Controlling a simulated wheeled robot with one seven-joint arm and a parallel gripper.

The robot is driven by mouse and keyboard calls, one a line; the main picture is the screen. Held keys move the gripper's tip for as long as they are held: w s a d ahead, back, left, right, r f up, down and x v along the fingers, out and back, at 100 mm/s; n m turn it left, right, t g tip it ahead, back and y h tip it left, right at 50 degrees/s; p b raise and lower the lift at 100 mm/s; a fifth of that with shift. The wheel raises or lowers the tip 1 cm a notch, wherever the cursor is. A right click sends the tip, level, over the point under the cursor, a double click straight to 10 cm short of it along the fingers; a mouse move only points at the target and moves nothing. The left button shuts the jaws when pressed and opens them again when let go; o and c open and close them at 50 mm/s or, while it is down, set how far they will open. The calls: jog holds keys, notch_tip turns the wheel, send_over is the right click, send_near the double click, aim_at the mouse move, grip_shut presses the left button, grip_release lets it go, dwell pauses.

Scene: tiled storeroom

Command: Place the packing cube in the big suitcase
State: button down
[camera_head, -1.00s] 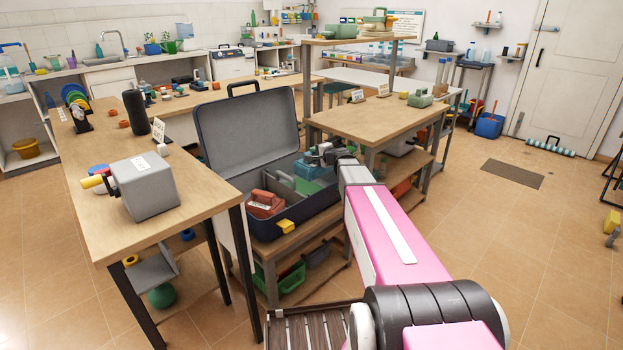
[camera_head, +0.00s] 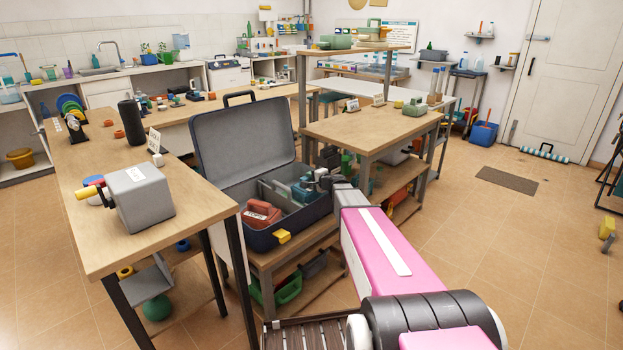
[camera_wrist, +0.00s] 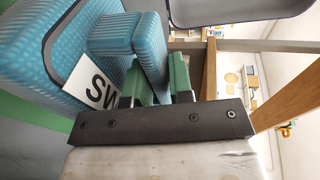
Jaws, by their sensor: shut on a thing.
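The big suitcase (camera_head: 290,238) stands open on a low shelf, dark blue with a grey-lined lid (camera_head: 243,142) raised at the back. A teal packing cube (camera_head: 303,191) is at the right part of its inside; it also shows in the wrist view (camera_wrist: 85,52), with a white label. My gripper (camera_head: 322,177) is at the cube's upper right. In the wrist view its green fingers (camera_wrist: 162,82) are shut on the cube's raised teal part. I cannot tell whether the cube touches the suitcase floor.
A red item (camera_head: 262,213) lies at the suitcase's front left, beside a grey divider (camera_head: 280,197). A wooden table with a grey box (camera_head: 140,200) stands left. Another wooden bench (camera_head: 370,129) stands close behind my gripper. The tiled floor at right is mostly clear.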

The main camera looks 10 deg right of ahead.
jog(key=shift+f, duration=0.5)
jog(key=c, duration=1)
grip_release()
jog(key=shift+r, duration=0.1)
